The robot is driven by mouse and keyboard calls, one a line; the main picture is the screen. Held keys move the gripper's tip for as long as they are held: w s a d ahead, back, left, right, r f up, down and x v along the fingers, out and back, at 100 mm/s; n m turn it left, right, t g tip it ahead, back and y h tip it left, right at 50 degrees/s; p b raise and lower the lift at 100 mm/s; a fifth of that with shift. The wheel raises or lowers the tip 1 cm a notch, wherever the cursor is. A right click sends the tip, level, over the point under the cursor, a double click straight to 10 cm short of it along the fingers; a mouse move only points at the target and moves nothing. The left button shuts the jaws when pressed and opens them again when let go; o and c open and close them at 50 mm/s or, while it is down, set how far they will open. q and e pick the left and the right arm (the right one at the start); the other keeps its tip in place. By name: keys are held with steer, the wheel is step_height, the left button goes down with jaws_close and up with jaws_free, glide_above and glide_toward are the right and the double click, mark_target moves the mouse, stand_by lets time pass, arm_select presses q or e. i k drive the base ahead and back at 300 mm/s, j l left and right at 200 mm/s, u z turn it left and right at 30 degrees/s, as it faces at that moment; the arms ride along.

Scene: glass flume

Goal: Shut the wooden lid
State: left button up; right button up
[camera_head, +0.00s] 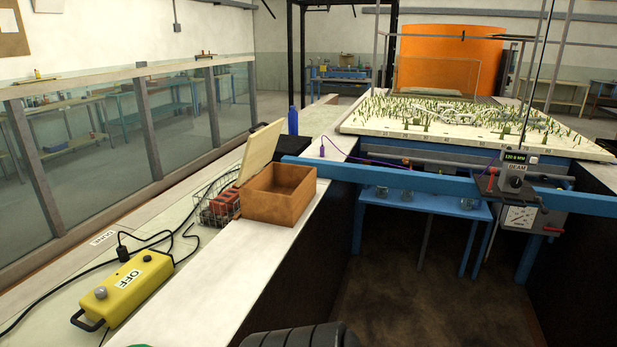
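A brown wooden box (281,205) stands on the pale ledge left of the middle. Its paler wooden lid (262,152) is open, raised at the box's left back side and leaning steeply. The box's inside shows in part; I see nothing in it. Neither of my grippers is in view.
A wire basket (217,207) with red items stands left of the box, with black cables beside it. A yellow control box (122,288) marked OFF lies nearer. A blue bottle (293,121) stands behind. A blue beam (450,186) runs right from near the box. The ledge in front is clear.

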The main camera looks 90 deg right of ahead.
mark_target(260, 147)
steer(key=k+z, duration=0.1)
steer(key=z, duration=2.7)
